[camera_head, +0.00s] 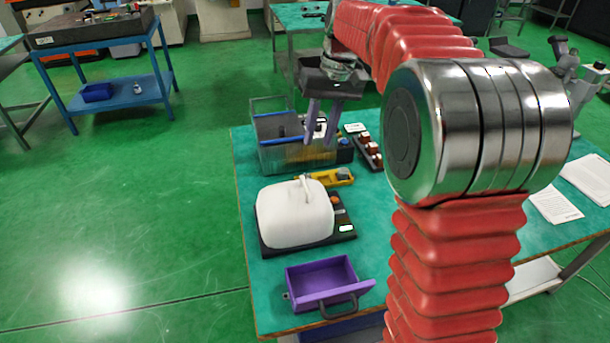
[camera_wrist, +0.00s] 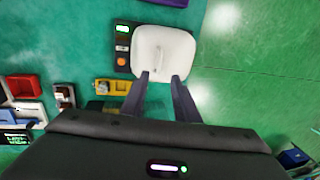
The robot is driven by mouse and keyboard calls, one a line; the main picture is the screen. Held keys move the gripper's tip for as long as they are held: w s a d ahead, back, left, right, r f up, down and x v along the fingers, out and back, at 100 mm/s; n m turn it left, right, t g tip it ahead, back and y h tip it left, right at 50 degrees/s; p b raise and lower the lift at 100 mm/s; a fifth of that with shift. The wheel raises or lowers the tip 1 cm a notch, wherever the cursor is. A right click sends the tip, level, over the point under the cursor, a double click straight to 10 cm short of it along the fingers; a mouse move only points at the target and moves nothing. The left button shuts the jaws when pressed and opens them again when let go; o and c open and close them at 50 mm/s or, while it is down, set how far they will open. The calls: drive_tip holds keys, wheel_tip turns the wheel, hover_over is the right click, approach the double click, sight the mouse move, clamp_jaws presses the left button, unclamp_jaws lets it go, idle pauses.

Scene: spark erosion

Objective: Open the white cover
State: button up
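The white cover (camera_head: 294,214) is a rounded box-like lid with a loop handle on top. It sits lowered on a black base (camera_head: 344,226) on the teal table. In the wrist view the cover (camera_wrist: 164,52) is at top centre, its handle pointing toward the camera. My gripper (camera_head: 320,138) hangs above the table behind the cover, over the clear container. Its two fingers are apart with nothing between them. In the wrist view the gripper (camera_wrist: 160,88) has its fingertips overlapping the cover's lower edge; I cannot tell the height between them.
A purple open bin (camera_head: 322,278) with a handle stands in front of the cover. A clear container (camera_head: 270,150), a yellow device (camera_head: 332,177) and a dark rack of small parts (camera_head: 364,148) stand behind it. Papers (camera_head: 553,204) lie on the right. Floor is free to the left.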

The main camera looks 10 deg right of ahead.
sight(305, 185)
drive_tip(key=shift+w+f, duration=0.1)
drive_tip(key=shift+w, duration=0.15)
drive_tip(key=shift+f, duration=0.1)
drive_tip(key=a+f, duration=0.1)
drive_tip(key=f, duration=0.8)
drive_tip(key=a+f, duration=0.1)
drive_tip(key=f, duration=0.3)
drive_tip(key=shift+a+f, duration=0.2)
drive_tip(key=shift+a, duration=0.1)
clamp_jaws()
idle(0.4)
drive_tip(key=shift+a+r, duration=0.1)
drive_tip(key=shift+a, duration=0.05)
